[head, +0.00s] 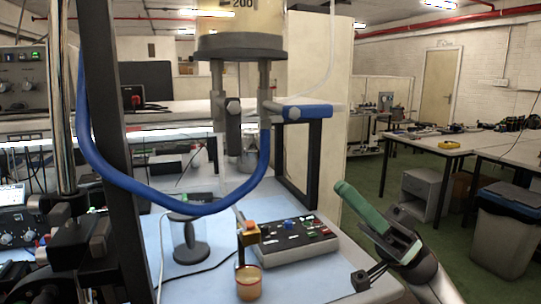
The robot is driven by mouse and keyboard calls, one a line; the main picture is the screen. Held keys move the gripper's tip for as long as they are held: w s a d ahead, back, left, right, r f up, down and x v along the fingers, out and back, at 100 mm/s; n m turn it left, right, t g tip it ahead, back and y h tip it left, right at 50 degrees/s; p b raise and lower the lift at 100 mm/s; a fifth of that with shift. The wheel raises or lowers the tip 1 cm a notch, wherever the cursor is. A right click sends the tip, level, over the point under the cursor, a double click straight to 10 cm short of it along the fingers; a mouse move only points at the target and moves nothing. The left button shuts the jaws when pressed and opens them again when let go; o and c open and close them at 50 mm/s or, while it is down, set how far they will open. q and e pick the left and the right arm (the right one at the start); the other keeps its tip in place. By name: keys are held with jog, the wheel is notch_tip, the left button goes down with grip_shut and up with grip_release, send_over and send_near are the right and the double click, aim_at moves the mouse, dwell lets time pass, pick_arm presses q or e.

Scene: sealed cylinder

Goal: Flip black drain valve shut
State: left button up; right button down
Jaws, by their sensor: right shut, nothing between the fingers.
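A clear cylinder (240,20) with a dark base stands at the top middle, its upper part cut off. Two grey valve stems hang below it. The black drain valve handle (233,122) is on the left stem and points straight down. A blue valve handle (308,112) on the right stem lies level, pointing right. My right gripper (364,279) is at the lower right, low and well to the right of the black handle, touching neither valve. It is shut and empty. A green part (365,207) shows at its hand. My left gripper is not in view.
A blue hose (170,203) loops from the right stem to the left post (110,150). A control box (288,240), an amber cup (249,283) and a black-based stand (190,250) are on the light blue bench. A dark frame (316,155) stands behind the blue handle.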

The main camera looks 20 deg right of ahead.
aim_at(241, 128)
jog(key=p+x, duration=0.1)
jog(key=x, duration=0.3)
jog(key=a+f+p+x, duration=0.1)
jog(key=x, duration=0.3)
jog(key=p+x, duration=0.2)
jog(key=x, duration=0.2)
jog(key=shift+a+f, duration=0.15)
jog(key=shift+a, duration=0.7)
